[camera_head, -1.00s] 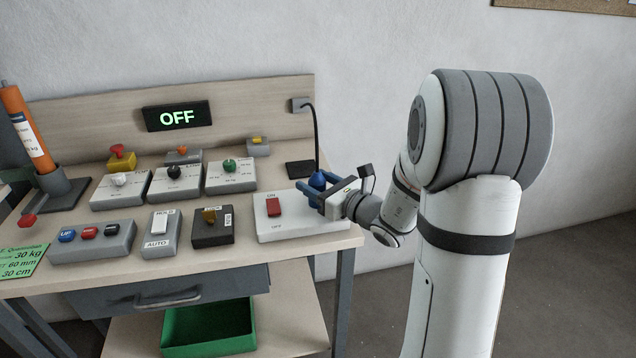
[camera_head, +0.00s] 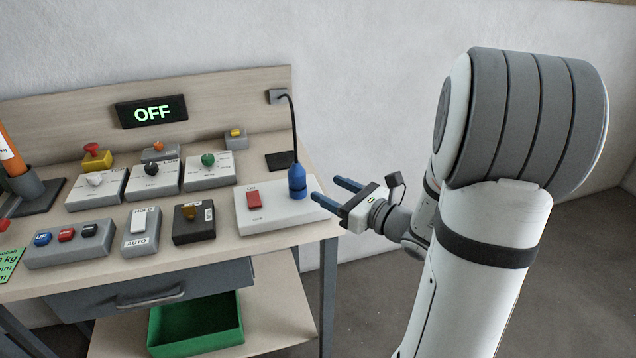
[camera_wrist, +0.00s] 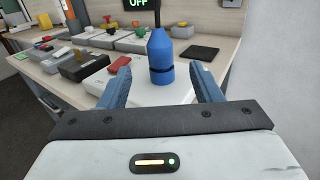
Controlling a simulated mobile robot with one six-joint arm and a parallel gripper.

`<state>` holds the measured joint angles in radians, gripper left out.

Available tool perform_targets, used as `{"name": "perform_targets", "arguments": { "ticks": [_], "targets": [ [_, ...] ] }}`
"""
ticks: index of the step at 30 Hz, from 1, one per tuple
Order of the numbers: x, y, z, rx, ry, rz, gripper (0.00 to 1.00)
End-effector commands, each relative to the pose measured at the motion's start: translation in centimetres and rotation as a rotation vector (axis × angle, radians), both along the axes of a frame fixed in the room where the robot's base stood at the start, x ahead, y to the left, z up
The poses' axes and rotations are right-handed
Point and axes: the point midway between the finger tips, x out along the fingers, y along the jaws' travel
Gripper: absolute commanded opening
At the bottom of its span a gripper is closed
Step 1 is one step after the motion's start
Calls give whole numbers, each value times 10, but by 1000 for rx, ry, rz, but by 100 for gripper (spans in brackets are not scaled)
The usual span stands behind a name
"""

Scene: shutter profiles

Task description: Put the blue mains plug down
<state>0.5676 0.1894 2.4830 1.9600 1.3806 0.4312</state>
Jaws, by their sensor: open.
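The blue mains plug (camera_head: 297,181) stands upright on the right part of the white switch box (camera_head: 270,222), with its black cable rising from its top. In the wrist view the plug (camera_wrist: 160,58) stands beyond and between my two blue fingers, apart from both. My gripper (camera_head: 334,188) is open and empty, to the right of the plug with a gap between; it also shows in the wrist view (camera_wrist: 160,85). The red rocker switch (camera_head: 254,199) is on the same box, left of the plug. The plug's underside is hidden.
A display (camera_head: 151,111) on the back board reads OFF. A black pad (camera_head: 280,161) lies behind the box. Several grey control boxes fill the bench to the left. A green bin (camera_head: 195,324) sits on the lower shelf. The space right of the bench is free.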

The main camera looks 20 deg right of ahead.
Motion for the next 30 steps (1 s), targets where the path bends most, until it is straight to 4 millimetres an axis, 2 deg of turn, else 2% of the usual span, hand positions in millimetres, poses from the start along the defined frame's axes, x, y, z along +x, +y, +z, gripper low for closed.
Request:
{"name": "perform_targets", "arguments": {
  "ticks": [3, 5, 8, 10, 12, 15, 18, 21, 24, 27, 30],
  "targets": [
    [-8, -4, 0, -1, -1, 2, 58],
    [-11, 0, 1, -15, 0, 20, 58],
    [-21, 24, 0, -93, 3, 118, 58],
    [-35, 52, -2, -200, 0, 243, 58],
    [-57, 83, -8, -344, -12, 401, 58],
    [-95, 116, -21, -584, -48, 643, 58],
    [-132, 131, -35, -837, -107, 873, 58],
    [-163, 129, -48, -1098, -187, 1090, 58],
    [-184, 115, -55, -1367, -289, 1293, 58],
    [-194, 96, -55, -1621, -397, 1464, 58],
    [-195, 78, -49, -1831, -496, 1593, 58]
  ]
}}
